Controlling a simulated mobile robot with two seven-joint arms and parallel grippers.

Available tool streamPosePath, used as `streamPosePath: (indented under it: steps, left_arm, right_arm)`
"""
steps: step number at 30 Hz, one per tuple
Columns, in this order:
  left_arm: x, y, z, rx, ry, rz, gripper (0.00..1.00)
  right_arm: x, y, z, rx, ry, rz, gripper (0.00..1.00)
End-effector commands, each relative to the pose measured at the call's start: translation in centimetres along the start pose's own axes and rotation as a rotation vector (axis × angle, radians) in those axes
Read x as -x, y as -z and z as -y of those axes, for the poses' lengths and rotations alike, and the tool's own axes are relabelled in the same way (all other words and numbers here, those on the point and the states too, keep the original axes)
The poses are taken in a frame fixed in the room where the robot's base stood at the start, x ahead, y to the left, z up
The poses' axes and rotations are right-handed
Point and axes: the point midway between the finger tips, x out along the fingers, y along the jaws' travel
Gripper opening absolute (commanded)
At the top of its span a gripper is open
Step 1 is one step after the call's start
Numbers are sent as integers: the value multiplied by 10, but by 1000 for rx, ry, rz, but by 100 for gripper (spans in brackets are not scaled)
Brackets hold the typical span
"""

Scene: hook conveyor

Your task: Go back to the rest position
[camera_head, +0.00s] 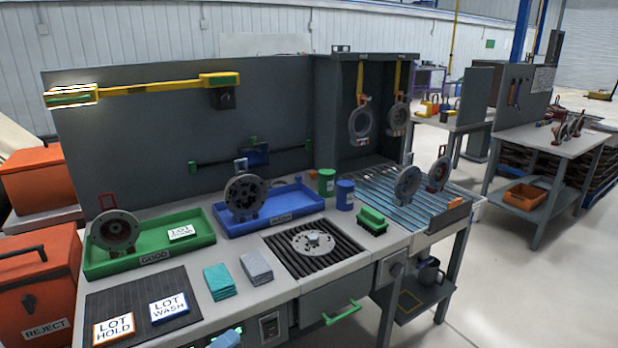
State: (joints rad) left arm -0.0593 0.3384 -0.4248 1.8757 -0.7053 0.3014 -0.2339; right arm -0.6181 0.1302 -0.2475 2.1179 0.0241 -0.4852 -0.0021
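Neither of my grippers shows clearly in the head view. The workbench (265,290) stands in front of me. One grey disc part (118,231) stands in the green tray (150,262) labelled GOOD, and another (245,196) stands in the blue tray (285,208). A flanged part (313,242) lies on the black ribbed mat (330,267). Two discs (408,182) (439,173) stand at the blue-slatted roller conveyor (385,193). Two more (361,122) (398,116) hang from yellow straps in the grey cabinet.
A dark mat (130,290) holds the LOT HOLD (114,328) and LOT WASH (169,307) cards. Folded cloths (219,280), a green brush-like block (372,220) and two canisters (345,195) stand on the bench. Red bins (40,275) are at left. Floor at right is clear.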

Motion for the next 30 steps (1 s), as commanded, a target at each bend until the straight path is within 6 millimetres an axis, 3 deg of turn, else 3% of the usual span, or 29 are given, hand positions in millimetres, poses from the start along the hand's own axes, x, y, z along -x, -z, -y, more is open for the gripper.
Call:
streamPosePath:
  steps: [1,6,11,18,20,30]
  left_arm:
    - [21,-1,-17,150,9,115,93]
    - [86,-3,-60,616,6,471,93]
    - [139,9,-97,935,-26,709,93]
    - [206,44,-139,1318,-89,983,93]
    - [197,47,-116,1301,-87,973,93]
    - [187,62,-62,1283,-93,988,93]
  right_arm:
    - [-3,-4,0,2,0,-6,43]
    - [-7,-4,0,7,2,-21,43]
    - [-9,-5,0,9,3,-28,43]
    - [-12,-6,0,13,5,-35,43]
    - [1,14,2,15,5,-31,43]
    - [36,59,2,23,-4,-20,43]
